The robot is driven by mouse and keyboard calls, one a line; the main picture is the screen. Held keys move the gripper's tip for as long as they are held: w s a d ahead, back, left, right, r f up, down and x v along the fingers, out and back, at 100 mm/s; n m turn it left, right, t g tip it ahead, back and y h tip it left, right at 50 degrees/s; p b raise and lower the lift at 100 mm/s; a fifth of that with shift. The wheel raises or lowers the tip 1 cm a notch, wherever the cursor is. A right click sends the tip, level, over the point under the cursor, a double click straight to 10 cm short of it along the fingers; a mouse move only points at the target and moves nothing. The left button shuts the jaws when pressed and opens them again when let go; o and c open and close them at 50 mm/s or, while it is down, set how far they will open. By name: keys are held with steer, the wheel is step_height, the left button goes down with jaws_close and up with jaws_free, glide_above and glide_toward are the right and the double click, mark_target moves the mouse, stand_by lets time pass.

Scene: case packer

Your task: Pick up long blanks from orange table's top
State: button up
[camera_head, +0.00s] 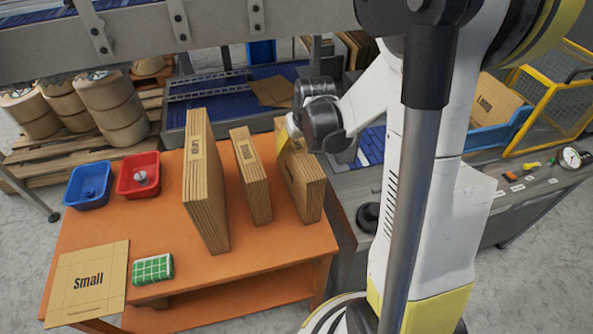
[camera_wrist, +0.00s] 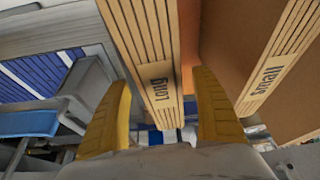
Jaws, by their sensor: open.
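The long blanks (camera_head: 305,185) stand on edge as a brown stack at the right end of the orange table's top (camera_head: 160,245). In the wrist view the stack, marked "Long" (camera_wrist: 158,85), lies between my gripper's two yellow fingers. My gripper (camera_wrist: 163,80) is open, with a finger on each side of the stack. Gaps show beside the stack, wider on the right. In the head view my gripper (camera_head: 288,132) is at the stack's top far end, and the wrist partly hides it.
A narrower stack (camera_head: 251,175) stands just left, marked "Small" in the wrist view (camera_wrist: 268,72). A taller stack (camera_head: 205,185) stands further left. Blue (camera_head: 88,202) and red (camera_head: 138,190) bins, a green box (camera_head: 152,269) and a flat "Small" sheet (camera_head: 88,280) occupy the table's left part.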

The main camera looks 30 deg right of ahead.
steer(key=b+x, duration=0.1)
steer(key=x, duration=0.3)
steer(key=shift+w+f+b, duration=0.1)
steer(key=shift+f+b, duration=0.1)
steer(key=shift+b, duration=0.15)
steer(key=shift+r, duration=0.15)
steer(key=shift+c, duration=1)
steer(key=c, duration=1.3)
